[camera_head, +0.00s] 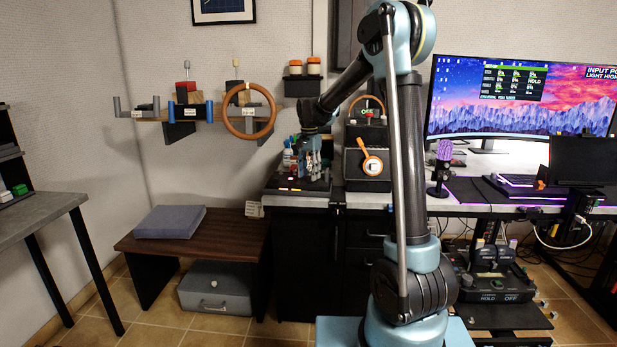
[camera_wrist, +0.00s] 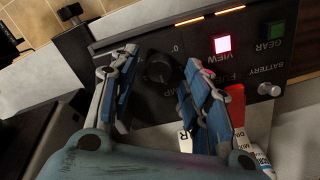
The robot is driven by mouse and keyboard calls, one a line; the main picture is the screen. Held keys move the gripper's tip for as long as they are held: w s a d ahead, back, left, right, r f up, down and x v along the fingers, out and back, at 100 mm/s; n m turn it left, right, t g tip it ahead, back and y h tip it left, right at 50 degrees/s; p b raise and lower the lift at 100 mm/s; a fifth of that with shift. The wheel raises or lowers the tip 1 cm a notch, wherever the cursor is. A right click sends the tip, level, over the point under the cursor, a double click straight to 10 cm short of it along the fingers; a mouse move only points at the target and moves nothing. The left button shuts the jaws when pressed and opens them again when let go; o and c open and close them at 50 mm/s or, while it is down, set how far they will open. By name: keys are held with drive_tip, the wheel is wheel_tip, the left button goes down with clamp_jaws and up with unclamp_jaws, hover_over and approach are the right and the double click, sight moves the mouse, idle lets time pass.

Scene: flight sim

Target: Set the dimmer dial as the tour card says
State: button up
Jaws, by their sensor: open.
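The dimmer dial appears to be the round black knob (camera_wrist: 158,68) on the dark control panel (camera_wrist: 205,62) in the wrist view. Lettering beside it is upside down and partly hidden by a finger. My gripper (camera_wrist: 163,76) is open, with one finger on each side of the knob; I cannot tell whether they touch it. In the head view my gripper (camera_head: 313,166) points down over the panel (camera_head: 290,184) at the desk's left end, and the dial is hidden there.
Bottles (camera_wrist: 252,150) stand close to my right finger. A speaker-like box (camera_head: 367,165) stands right of my gripper. A low bench (camera_head: 235,237) is at left.

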drive_tip(key=shift+f, duration=0.6)
